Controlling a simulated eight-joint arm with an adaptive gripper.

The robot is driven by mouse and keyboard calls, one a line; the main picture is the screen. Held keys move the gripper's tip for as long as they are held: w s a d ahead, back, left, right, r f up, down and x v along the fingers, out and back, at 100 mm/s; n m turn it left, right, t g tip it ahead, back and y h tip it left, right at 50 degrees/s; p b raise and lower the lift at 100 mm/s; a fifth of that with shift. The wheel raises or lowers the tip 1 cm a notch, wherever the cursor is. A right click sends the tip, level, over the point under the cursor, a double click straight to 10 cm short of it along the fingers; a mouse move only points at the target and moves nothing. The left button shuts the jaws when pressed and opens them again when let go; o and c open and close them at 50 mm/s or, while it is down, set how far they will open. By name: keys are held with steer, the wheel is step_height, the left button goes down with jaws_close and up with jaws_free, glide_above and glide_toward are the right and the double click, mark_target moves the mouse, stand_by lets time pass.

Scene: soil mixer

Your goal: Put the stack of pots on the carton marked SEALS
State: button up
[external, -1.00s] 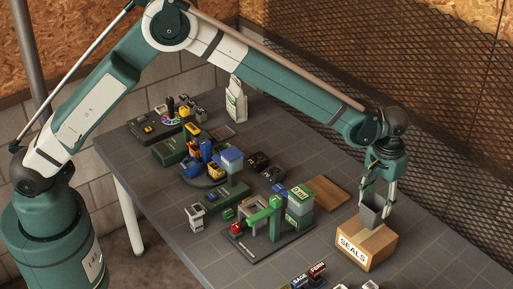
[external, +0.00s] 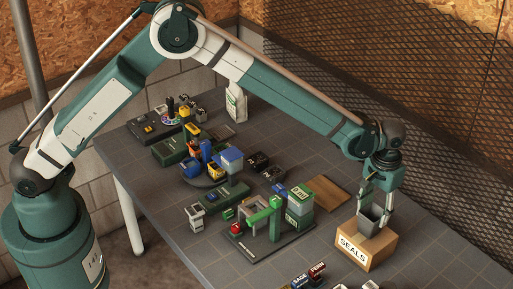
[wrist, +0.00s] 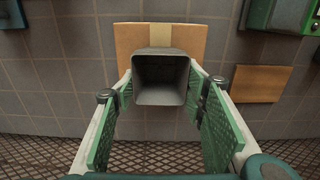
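The stack of grey pots (external: 371,219) stands upright on top of the brown carton marked SEALS (external: 366,246). In the wrist view I look down into the square opening of the top pot (wrist: 161,82), with the carton (wrist: 125,40) beneath it. How many pots are nested is hidden. My gripper (external: 376,212) is around the stack from above, one finger on each side. In the wrist view its green pads (wrist: 161,90) stand spread beside the pot walls, and the gripper looks open; any light contact at the rim is hard to see.
A brown board (external: 327,194) lies left of and behind the carton. A green-and-grey fixture (external: 270,222) stands further left. Small labelled blocks (external: 308,273) sit at the front. A mesh screen (external: 430,130) rises behind the table. The tabletop right of the carton is clear.

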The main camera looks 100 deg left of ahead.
steer(key=o, duration=0.3)
steer(key=shift+o, duration=0.2)
steer(key=shift+r, duration=0.15)
step_height(320, 180, up, 12)
stand_by(0.6)
stand_by(0.6)
steer(key=shift+r, duration=0.1)
